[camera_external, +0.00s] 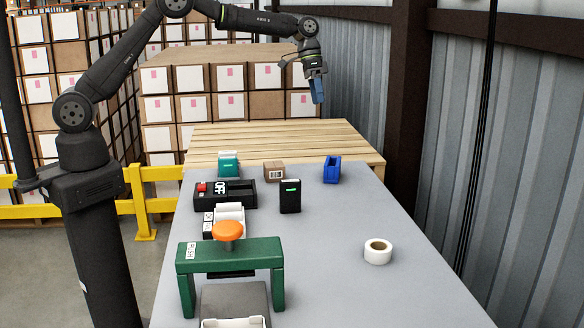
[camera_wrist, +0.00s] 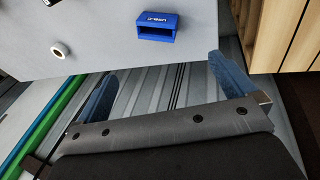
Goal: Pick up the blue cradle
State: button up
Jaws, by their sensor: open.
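The blue cradle (camera_external: 332,170) stands on the grey table near its far right edge, close to the wooden boards. In the wrist view the blue cradle (camera_wrist: 157,27) shows white lettering on top and an open dark slot in front. My gripper (camera_external: 318,92) hangs high above the far end of the table, beyond the cradle and apart from it. In the wrist view my gripper (camera_wrist: 160,82) has its two blue fingers spread wide with nothing between them.
A teal device (camera_external: 228,165), a black switch box (camera_external: 225,194) and a green press (camera_external: 230,250) are further left. A white tape roll (camera_external: 378,251) lies nearer. The table's right side is mostly clear.

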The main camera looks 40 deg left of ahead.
jog(key=s+d+f+m+t+y, duration=0.1)
jog(key=s+d+f+m+y, duration=0.2)
jog(key=d+f, duration=0.35)
send_near(335, 169)
jog(key=w+f, duration=0.1)
jog(key=f, duration=0.1)
jog(key=w+a+f, duration=0.1)
jog(key=f, duration=0.1)
jog(key=w+a+f, duration=0.1)
jog(key=f, duration=0.1)
jog(key=shift+w+f, duration=0.15)
jog(key=shift+f, duration=0.05)
jog(key=shift+w+a+f, duration=0.1)
jog(key=shift+f, duration=1.25)
jog(key=shift+w+f, duration=0.1)
jog(key=shift+f, duration=1.3)
jog(key=c, duration=0.9)
jog(key=shift+r, duration=0.1)
